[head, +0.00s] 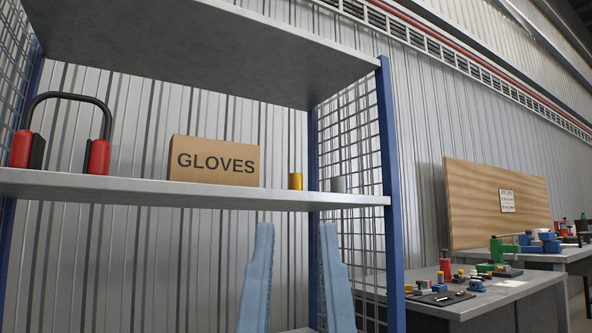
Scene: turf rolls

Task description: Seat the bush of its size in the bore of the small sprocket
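A brass-yellow cylinder (295,181) stands upright on the middle shelf, right of the gloves box; it may be a bush. A grey cylinder (338,184) stands on the same shelf to its right, near the corner post, and may be another bush. I see only their sides, so I cannot tell whether they are hollow. I cannot make out a sprocket; the small parts on the near bench (548,282) are too small to identify.
The middle shelf (130,190) also holds a cardboard GLOVES box (213,160) and a red-and-black handled tool (98,156). A blue post (390,180) and mesh side close the rack's right. A second bench lies beyond.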

